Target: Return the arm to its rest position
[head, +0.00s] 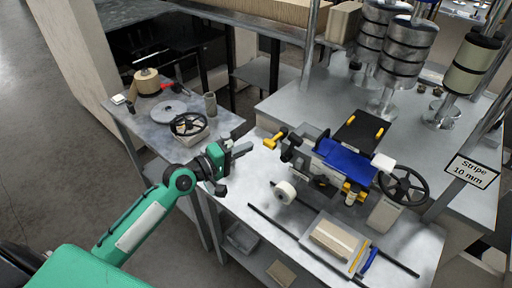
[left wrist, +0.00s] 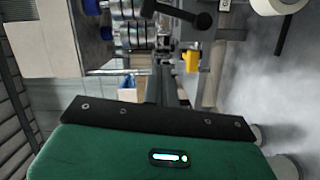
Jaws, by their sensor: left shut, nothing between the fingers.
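My left arm comes in from the left in the head view, green with dark joints. Its gripper (head: 238,152) is shut and empty, held over the left edge of the metal workbench. It points toward the machine on the bench and is apart from it. In the left wrist view the gripper fingers (left wrist: 164,92) show as a narrow dark pair, close together, beyond the green gripper body. My right gripper is not in either view.
A machine with a blue cover (head: 345,160) and black handwheel (head: 403,185) stands on the workbench (head: 235,200). A white roll (head: 285,192) and a tray (head: 320,252) lie in front. A side table (head: 150,128) holds a grey disc (head: 169,110) and another handwheel (head: 188,124). Open floor lies left.

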